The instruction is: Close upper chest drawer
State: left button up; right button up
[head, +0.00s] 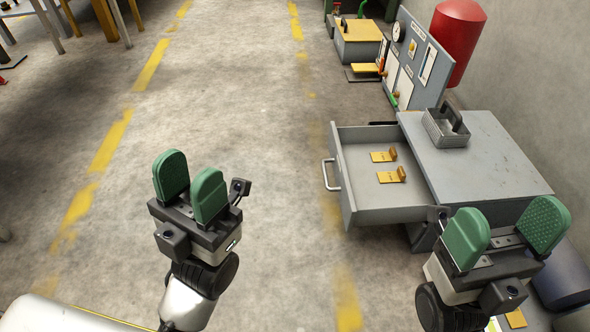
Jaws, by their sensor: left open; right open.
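A grey metal chest (466,149) stands at the right in the head view. Its upper drawer (366,137) is pulled out toward the left and has a metal bar handle (326,175) on its front. Two yellow brackets lie inside the drawer. My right gripper (505,232), with green pads, is open and empty in front of the chest's near side, hiding part of it. My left gripper (190,187) is open and empty over the floor, left of the drawer handle and apart from it. Any lower drawer is hidden.
A small grey tray (445,128) sits on the chest top. A gauge panel (412,62), a red tank (458,35) and a yellow-topped box (358,42) stand behind. Dark cylinders lie at the lower right. The floor left of the drawer is clear.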

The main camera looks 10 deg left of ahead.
aim_at(364, 201)
jog(key=i+j+z, duration=0.5)
jog(key=i+z, duration=0.15)
jog(key=i, duration=0.15)
